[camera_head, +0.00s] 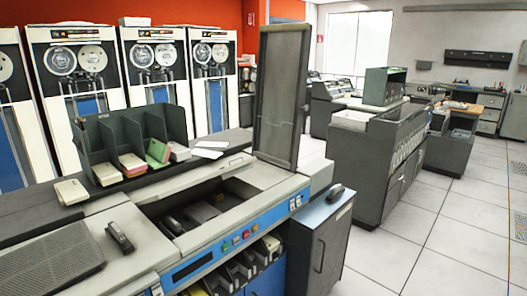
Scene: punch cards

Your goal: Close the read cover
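The read cover (281,95) is a tall dark grey panel with a lighter frame. It stands upright, open, at the right end of the card machine (226,222). Its lower edge meets the machine's top near a light grey raised section (262,176). Left of it a long dark recess (203,208) in the machine's top lies uncovered. Neither of my grippers shows in the head view.
A dark card rack (128,132) with card stacks stands behind the recess. Loose white cards (208,153) lie near the cover. Small dark handled pieces (118,237) sit on top. A low grey cabinet (318,240) adjoins the right end. Tiled floor (440,240) is clear at right.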

